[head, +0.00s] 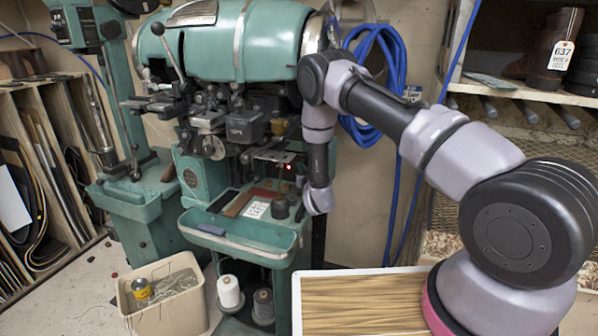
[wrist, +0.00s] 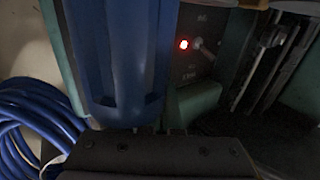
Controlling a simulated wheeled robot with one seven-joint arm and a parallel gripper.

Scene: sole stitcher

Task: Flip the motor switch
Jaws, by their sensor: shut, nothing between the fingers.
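The green sole stitcher (head: 235,45) stands at the centre of the head view. A red lamp (wrist: 184,44) glows on a dark panel (wrist: 195,68) of the machine in the wrist view; the lamp also shows in the head view (head: 289,167). The motor switch (wrist: 205,48), a small light-coloured toggle lever, sits just right of the lamp. My gripper (wrist: 168,132) is shut and empty, below the panel in the wrist picture and apart from the switch. In the head view my wrist hangs at the machine's right side, and my fingers are hard to make out.
A large blue part (wrist: 112,60) stands left of the panel in the wrist view. A coiled blue hose (head: 375,75) hangs on the wall behind my arm. A green tray (head: 240,240) juts out below the stitcher. A bin (head: 165,310) and thread cones (head: 229,292) stand low.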

